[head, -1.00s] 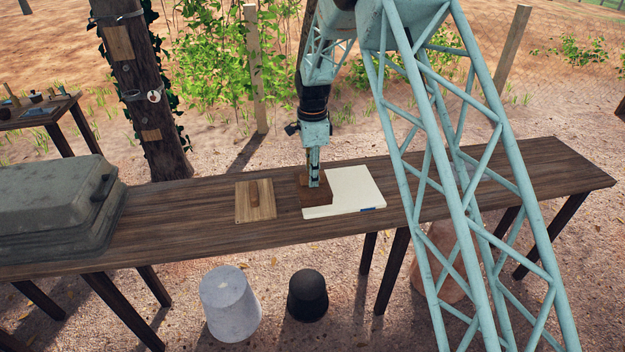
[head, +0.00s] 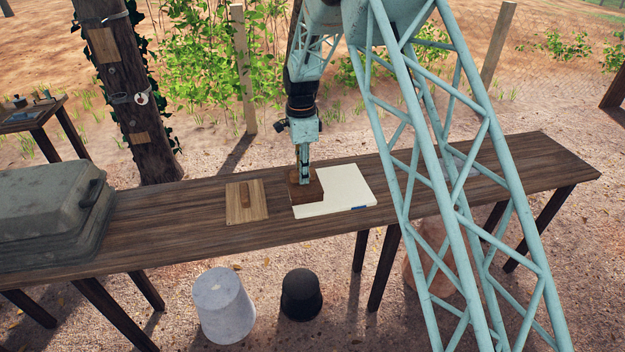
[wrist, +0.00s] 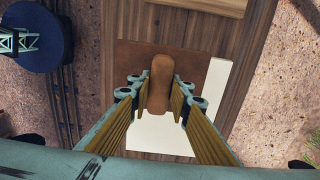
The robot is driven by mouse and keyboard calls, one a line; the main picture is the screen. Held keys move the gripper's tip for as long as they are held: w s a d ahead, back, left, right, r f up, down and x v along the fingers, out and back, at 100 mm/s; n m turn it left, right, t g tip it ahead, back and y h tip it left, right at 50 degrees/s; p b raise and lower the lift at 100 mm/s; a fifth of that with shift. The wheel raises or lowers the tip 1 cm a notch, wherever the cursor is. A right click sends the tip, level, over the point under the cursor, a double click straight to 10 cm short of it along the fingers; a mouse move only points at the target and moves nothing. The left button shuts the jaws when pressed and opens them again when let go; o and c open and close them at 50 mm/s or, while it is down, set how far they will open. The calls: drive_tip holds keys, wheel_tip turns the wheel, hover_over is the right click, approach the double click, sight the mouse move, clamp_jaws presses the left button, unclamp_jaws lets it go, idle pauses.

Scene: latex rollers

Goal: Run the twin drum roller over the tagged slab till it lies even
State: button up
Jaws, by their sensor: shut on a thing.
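The white slab (head: 345,188) lies flat on the wooden table, with a small blue tag (head: 359,207) on its front edge. My gripper (head: 304,182) points down at the slab's left part. It is shut on the handle (wrist: 160,85) of a brown flat-bodied tool, which I take for the twin drum roller (head: 312,191). The tool covers the slab's back left part; its body also shows in the wrist view (wrist: 190,58). Its drums and underside are hidden, so I cannot tell how it touches the slab. The slab shows below the tool in the wrist view (wrist: 160,137).
A grey lidded case (head: 45,215) stands at the table's left. The table (head: 450,185) is clear to the right. A pale bucket (head: 222,305) and a black one (head: 301,295) stand on the ground in front.

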sight(315, 183)
drive_tip(key=shift+f+b, duration=0.75)
drive_tip(key=shift+f, duration=0.95)
drive_tip(key=shift+f+b, duration=0.4)
drive_tip(key=shift+f, duration=0.4)
idle(0.8)
drive_tip(key=shift+d, duration=0.1)
drive_tip(key=shift+w+d, duration=0.2)
drive_tip(key=shift+d, duration=0.75)
drive_tip(key=shift+w+d, duration=0.2)
drive_tip(key=shift+d, duration=0.7)
drive_tip(key=shift+d, duration=0.15)
drive_tip(key=shift+w+d+r, duration=0.1)
drive_tip(key=shift+w+d, duration=0.15)
drive_tip(key=shift+d, duration=0.65)
drive_tip(key=shift+w+d, duration=0.25)
drive_tip(key=shift+d, duration=0.6)
drive_tip(key=shift+w+d, duration=0.1)
drive_tip(key=shift+d, duration=0.1)
drive_tip(key=shift+w+d, duration=0.2)
drive_tip(key=shift+d, duration=0.7)
drive_tip(key=shift+w+d, duration=0.2)
drive_tip(key=shift+d, duration=0.65)
